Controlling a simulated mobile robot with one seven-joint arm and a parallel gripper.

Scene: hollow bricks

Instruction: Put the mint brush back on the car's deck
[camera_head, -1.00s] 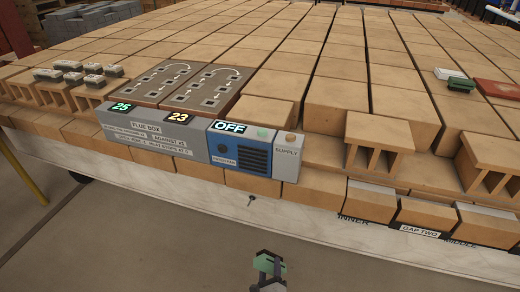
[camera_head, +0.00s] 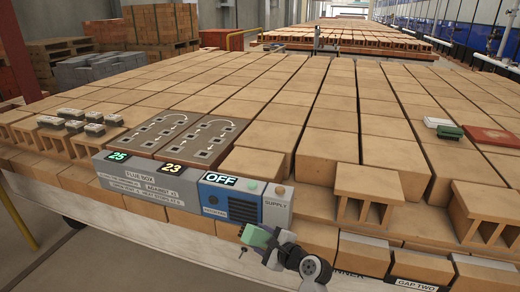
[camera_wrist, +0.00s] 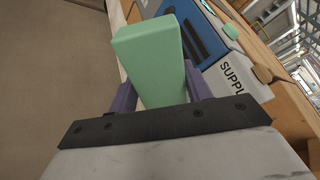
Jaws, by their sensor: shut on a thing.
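The mint brush (camera_head: 257,236), a pale green block, is held in my gripper (camera_head: 262,243), in front of the blue box's lower right edge. In the wrist view the mint brush (camera_wrist: 148,52) sticks out between the two purple fingers, which are shut on it. It is tilted and apart from the deck; its bristles are not visible. The car is a long platform with a pale side (camera_head: 150,222), its deck (camera_head: 310,130) covered with rows of tan bricks.
Hollow bricks (camera_head: 380,185) stand to the right. A white block (camera_head: 438,122), a dark green block (camera_head: 449,132) and a red book-like slab (camera_head: 492,136) lie far right.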

